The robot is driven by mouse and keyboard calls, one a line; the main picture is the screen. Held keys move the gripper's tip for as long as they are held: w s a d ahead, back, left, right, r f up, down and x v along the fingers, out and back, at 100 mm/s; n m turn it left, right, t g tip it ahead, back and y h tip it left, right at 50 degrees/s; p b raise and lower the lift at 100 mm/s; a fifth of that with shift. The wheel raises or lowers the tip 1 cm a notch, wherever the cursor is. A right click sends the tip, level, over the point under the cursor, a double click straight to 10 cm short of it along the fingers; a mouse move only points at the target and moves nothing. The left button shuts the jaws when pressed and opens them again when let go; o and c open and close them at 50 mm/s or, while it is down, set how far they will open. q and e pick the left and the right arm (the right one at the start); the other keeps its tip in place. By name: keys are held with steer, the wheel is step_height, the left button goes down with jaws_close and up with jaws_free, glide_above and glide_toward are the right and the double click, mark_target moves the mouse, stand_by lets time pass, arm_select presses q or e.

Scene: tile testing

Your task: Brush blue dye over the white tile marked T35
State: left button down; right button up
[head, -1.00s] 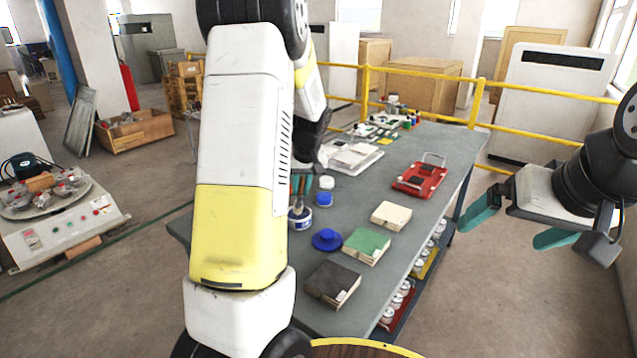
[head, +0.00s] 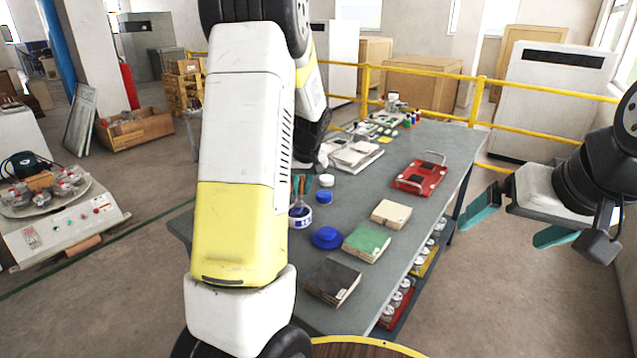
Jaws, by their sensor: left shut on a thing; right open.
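My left arm covers much of the centre-left. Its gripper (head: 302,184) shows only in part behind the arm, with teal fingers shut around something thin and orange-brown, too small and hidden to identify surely. A white pot with a blue band (head: 299,215) stands just below it. Pale block-like tile (head: 390,214), green tile (head: 367,242) and dark tile (head: 332,282) lie in a row on the grey table (head: 345,207). No T35 mark is readable. A blue round thing (head: 326,237) lies left of the green tile. My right gripper (head: 512,220) is open and empty, right of the table.
A red tray (head: 420,178) with a handle lies at the table's right side. White flat items (head: 355,157) and small bottles stand toward the back. Small blue (head: 324,196) and white (head: 326,181) containers stand near the pot. A yellow railing (head: 430,70) runs behind the table.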

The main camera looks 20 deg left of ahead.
stand_by(0.3)
arm_select(q)
steer(key=shift+r, duration=3.5)
